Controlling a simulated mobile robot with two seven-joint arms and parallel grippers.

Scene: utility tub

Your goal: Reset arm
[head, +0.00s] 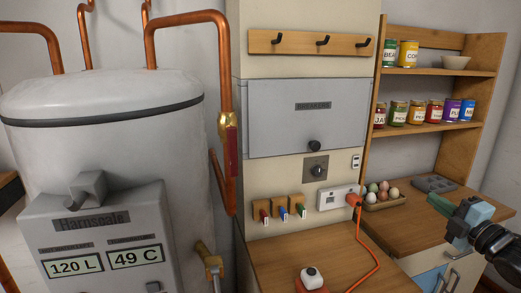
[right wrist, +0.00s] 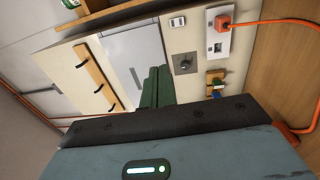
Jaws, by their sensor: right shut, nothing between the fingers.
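My right gripper (head: 432,199) is at the right of the head view, with green fingers and a blue-grey body. It is in front of the wooden counter and cabinet and holds nothing. In the right wrist view its green fingers (right wrist: 154,86) are together, with the grey wall panel behind them. My left gripper is in neither view.
A white tank (head: 110,110) with copper pipes fills the left. Open shelves (head: 440,72) hold several cans and jars. A tray of eggs (head: 385,203) sits on the counter (head: 405,232). An orange cable (head: 375,255) runs from the wall outlet (head: 335,198). Hooks (head: 322,41) line the top.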

